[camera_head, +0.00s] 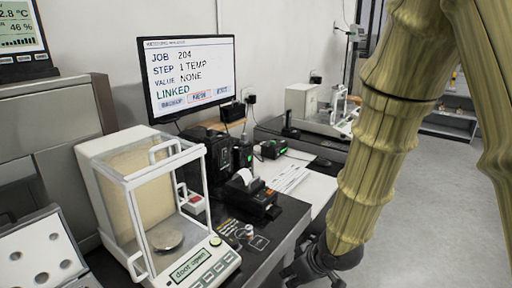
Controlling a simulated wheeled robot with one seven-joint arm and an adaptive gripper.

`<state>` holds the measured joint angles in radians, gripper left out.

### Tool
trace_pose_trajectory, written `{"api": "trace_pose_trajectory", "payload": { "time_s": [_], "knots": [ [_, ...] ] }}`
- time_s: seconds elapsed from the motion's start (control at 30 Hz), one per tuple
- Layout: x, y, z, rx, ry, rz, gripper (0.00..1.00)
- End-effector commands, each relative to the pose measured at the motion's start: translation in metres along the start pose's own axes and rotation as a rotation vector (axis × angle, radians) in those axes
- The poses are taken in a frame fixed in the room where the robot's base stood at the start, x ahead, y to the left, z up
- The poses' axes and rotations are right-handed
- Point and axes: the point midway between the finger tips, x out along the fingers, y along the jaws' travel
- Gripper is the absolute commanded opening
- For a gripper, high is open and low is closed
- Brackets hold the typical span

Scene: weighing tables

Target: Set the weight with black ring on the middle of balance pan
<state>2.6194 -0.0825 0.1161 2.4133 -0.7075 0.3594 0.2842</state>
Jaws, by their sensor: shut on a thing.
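The balance (207,270) stands at the lower left, with a glass draft shield. Its round metal balance pan (168,238) looks empty, and its display reads "door open". My gripper (308,272) is black and hangs at the bottom edge, right of the balance and apart from it, beside the dark table's edge. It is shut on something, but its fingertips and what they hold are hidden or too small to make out. I cannot identify the weight with black ring. Small metal pieces (246,232) sit on the dark table right of the balance, too small to tell apart.
A monitor (188,75) stands at the back and reads "LINKED". A white board with round holes (38,250) is at lower left. A second table with another balance stands farther back. Grey floor (430,220) is open at right.

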Motion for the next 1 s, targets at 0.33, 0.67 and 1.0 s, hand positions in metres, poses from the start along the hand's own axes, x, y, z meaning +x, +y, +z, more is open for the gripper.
{"api": "trace_pose_trajectory", "payload": {
  "time_s": [0.33,0.67,1.0],
  "knots": [
    [0.048,0.024,0.025,0.213,-0.005,0.123,0.00],
    [0.085,0.055,0.062,0.407,-0.005,0.232,0.00],
    [0.100,0.074,0.088,0.509,-0.001,0.292,0.00]
  ]
}}
